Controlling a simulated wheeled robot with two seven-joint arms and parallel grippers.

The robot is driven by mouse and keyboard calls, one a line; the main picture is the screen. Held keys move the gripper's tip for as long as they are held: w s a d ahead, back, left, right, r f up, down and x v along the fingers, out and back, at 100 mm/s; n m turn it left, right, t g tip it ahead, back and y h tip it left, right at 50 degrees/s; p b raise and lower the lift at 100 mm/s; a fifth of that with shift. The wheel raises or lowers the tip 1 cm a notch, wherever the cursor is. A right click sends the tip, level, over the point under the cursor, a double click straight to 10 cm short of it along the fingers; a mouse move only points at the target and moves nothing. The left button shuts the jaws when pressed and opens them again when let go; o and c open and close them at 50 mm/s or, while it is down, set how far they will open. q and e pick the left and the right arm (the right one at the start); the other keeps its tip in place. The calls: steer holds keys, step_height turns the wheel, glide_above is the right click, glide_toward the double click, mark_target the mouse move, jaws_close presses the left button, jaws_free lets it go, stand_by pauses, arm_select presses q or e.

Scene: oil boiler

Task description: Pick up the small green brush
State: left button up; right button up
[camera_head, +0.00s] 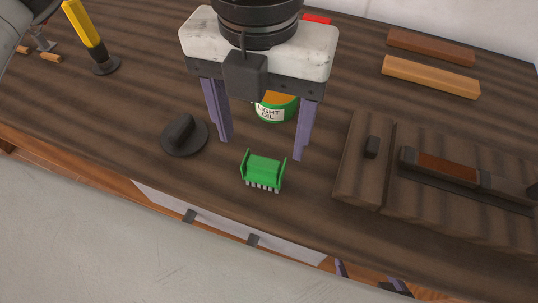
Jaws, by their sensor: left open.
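The small green brush (263,171) lies on the dark wooden table near its front edge, with its pale bristles toward the front. My left gripper (262,150) points down over the table in the middle of the head view. Its two purple-grey fingers are spread wide apart with nothing gripped between them. The fingertips appear just behind the brush, one toward each side of it. I cannot tell how high they are above the table.
An oil can (272,110) shows between the fingers, partly hidden by my gripper. A dark round lid with a knob (184,136) lies left of the brush. A wooden case (440,180) is to the right.

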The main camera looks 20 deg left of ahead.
mark_target(264, 162)
arm_select(q)
steer(key=f, duration=0.3)
steer(key=shift+s+f, duration=0.2)
steer(key=shift+d+f+p, duration=0.1)
steer(key=shift+f+p, duration=0.4)
steer(key=shift+f, duration=2.2)
steer(key=shift+w, duration=0.1)
steer(key=c, duration=1.2)
step_height(264, 162, up, 10)
steer(key=shift+r+b, duration=0.1)
steer(key=shift+b, duration=0.2)
steer(key=o, duration=0.6)
steer(key=c, duration=0.4)
